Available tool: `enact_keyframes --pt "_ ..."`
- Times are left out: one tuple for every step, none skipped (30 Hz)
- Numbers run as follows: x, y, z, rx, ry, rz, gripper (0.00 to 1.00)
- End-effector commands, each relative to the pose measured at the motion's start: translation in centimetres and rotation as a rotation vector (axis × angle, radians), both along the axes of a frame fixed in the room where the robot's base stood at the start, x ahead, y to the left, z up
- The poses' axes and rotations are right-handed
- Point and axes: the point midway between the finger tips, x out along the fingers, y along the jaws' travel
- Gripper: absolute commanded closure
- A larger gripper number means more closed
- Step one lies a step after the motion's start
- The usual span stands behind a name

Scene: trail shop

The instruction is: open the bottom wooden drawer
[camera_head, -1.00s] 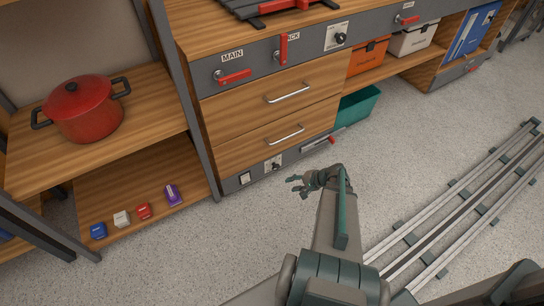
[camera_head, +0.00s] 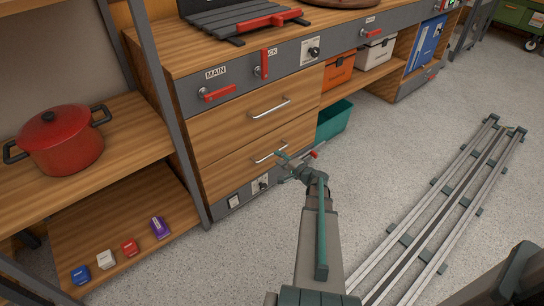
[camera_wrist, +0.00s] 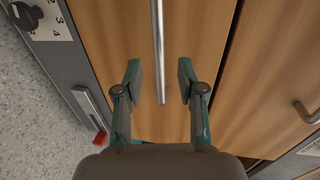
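The bottom wooden drawer (camera_head: 225,172) is the lower of two in the workbench, and its front looks flush with the cabinet. Its bar handle (camera_head: 265,154) shows upright in the wrist view (camera_wrist: 157,45). My gripper (camera_head: 281,164) is in front of this drawer, near the right part of the handle. In the wrist view my gripper (camera_wrist: 160,78) is open, with one finger on each side of the bar and visible space on both sides. Neither finger appears to touch the bar. How deep the fingertips reach is hard to tell.
The top drawer (camera_head: 225,125) is above, with its own handle (camera_head: 270,108). A grey panel with a knob (camera_head: 262,184) runs below. A teal bin (camera_head: 334,120) stands to the right. A shelf with a red pot (camera_head: 62,142) is left.

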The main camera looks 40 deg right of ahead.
Motion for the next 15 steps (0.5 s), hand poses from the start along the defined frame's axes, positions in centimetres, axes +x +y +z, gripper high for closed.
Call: enact_keyframes --pt "1.1 -0.1 -0.5 -0.001 -0.001 0.002 0.61" --pt "1.6 -0.1 -0.6 0.000 -0.001 0.003 0.61" --pt "2.2 0.0 -0.7 0.001 0.000 0.003 0.61" --pt "2.7 0.0 -0.8 0.000 0.000 0.002 0.61" --pt "3.0 0.0 -0.9 0.001 0.000 0.002 0.61" --pt "3.5 0.0 -1.0 0.001 0.000 0.002 0.61" --pt "3.9 0.0 -1.0 0.002 0.000 0.003 0.61" --pt "4.2 0.1 -1.1 0.001 0.000 0.002 0.61" --pt "4.5 0.1 -1.1 0.001 0.001 0.002 0.61" --pt "4.7 0.1 -1.1 0.001 0.001 0.001 0.61" --pt "4.9 0.1 -1.1 0.001 0.001 0.001 0.61" --pt "5.0 0.1 -1.2 0.001 0.001 0.001 0.61" --pt "5.1 0.1 -1.1 0.001 0.001 0.001 0.61" --pt "5.2 0.1 -1.2 0.001 0.001 0.001 0.61" --pt "5.3 0.1 -1.1 0.001 0.001 0.001 0.61"
